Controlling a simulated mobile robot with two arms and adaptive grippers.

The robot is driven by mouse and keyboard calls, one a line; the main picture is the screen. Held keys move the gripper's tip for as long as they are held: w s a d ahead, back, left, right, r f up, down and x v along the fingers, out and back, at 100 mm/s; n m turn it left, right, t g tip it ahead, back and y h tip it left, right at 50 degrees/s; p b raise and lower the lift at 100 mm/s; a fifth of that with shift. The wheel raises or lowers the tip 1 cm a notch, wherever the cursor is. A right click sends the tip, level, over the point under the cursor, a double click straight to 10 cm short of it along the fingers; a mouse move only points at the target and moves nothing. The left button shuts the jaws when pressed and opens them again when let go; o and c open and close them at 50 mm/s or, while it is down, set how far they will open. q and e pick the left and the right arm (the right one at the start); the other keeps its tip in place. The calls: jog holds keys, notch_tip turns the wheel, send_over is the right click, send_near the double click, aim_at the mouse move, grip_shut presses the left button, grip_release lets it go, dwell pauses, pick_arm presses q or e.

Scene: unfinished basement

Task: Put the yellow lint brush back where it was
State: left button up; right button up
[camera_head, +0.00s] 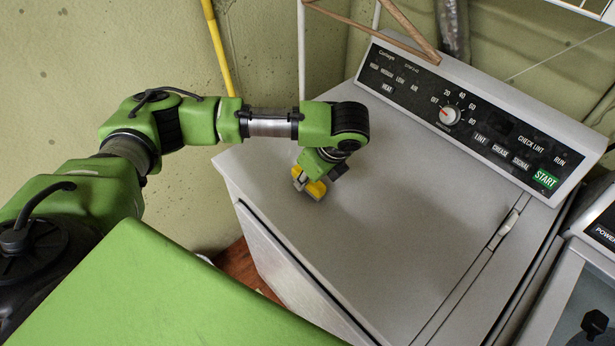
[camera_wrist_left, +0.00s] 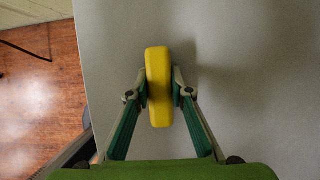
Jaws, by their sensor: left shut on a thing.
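The yellow lint brush (camera_wrist_left: 158,87) is a small rounded yellow block in the left wrist view, upright in the picture between my left fingers. My left gripper (camera_wrist_left: 159,88) is shut on it, one finger on each side. In the head view the brush (camera_head: 316,189) shows below my left wrist, over the left front corner of the grey dryer top (camera_head: 400,200). My left gripper (camera_head: 309,181) partly hides it there. I cannot tell whether the brush touches the dryer top. My right gripper is not in view.
The dryer's control panel (camera_head: 470,118) rises along the back edge. A second machine (camera_head: 590,270) stands at the right. A yellow pole (camera_head: 218,50) leans by the wall. The middle of the dryer top is clear. Beyond its left edge is the reddish floor (camera_wrist_left: 40,95).

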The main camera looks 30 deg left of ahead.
pick_arm(q)
jog(key=shift+f, duration=0.2)
jog(key=shift+f, duration=0.15)
jog(key=o, duration=1)
jog(key=shift+d+r, duration=0.1)
jog(key=shift+r, duration=0.2)
jog(key=b+v, duration=0.1)
jog(key=v, duration=0.9)
jog(key=shift+d+r, duration=0.15)
jog(key=shift+r, duration=0.25)
jog(key=shift+s+d+r, duration=0.15)
jog(key=shift+r, duration=0.25)
